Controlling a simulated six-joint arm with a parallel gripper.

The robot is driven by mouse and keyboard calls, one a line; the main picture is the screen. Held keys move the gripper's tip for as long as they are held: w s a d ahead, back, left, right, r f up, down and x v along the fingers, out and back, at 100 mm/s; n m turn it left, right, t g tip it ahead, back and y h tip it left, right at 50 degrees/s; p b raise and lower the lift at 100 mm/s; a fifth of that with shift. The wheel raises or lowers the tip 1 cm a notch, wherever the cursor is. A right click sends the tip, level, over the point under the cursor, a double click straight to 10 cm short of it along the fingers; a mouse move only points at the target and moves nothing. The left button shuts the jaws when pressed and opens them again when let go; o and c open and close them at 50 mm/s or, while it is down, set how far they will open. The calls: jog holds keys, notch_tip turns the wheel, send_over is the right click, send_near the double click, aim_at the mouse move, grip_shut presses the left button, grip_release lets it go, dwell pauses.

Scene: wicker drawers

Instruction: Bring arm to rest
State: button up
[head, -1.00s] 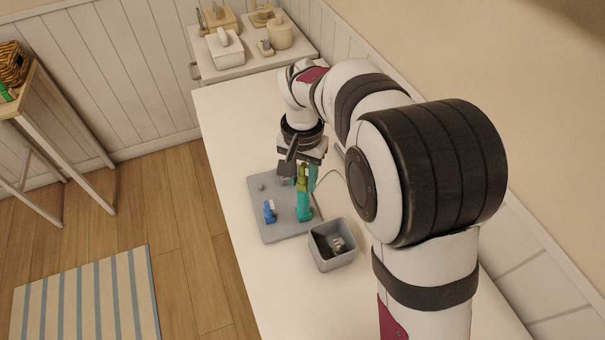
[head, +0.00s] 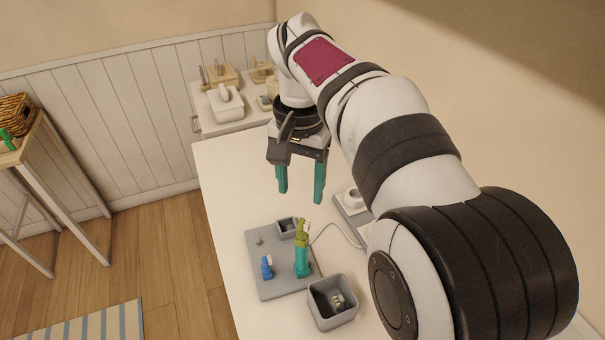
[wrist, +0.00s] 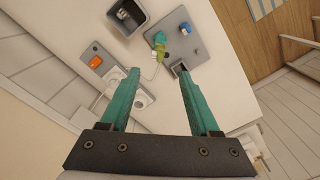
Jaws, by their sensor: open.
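My gripper (head: 300,185) is open and empty, with two teal fingers pointing down. It hangs above the white table (head: 228,185), clear of the objects on it. In the wrist view my gripper (wrist: 160,85) shows its fingers spread wide with nothing between them. A grey board (head: 270,284) lies on the table below. On it stand a teal and yellow-green upright object (head: 302,255) and a small blue and white piece (head: 267,267). The upright object also shows in the wrist view (wrist: 160,45), apart from the fingers.
A grey open bin (head: 333,303) with small pieces inside stands in front of the board. A grey device (head: 352,205) with a cable sits right of my gripper. A cabinet with containers (head: 226,105) stands behind the table. A wooden stand with a wicker basket (head: 14,112) is at the left.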

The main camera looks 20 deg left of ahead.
jog(key=shift+r, duration=0.85)
jog(key=shift+d, duration=0.1)
jog(key=s+d+f+m+y, duration=0.1)
jog(key=s+d+f+m, duration=0.1)
jog(key=s+d, duration=0.6)
jog(key=s+d+f+m, duration=0.15)
jog(key=s+d, duration=0.25)
jog(key=d, duration=0.7)
jog(key=s+d+f+m, duration=0.2)
jog(key=s+f, duration=0.3)
jog(key=s, duration=0.4)
jog(key=shift+d+f+y, duration=0.35)
jog(key=shift+d+y, duration=0.05)
jog(key=shift+d, duration=0.3)
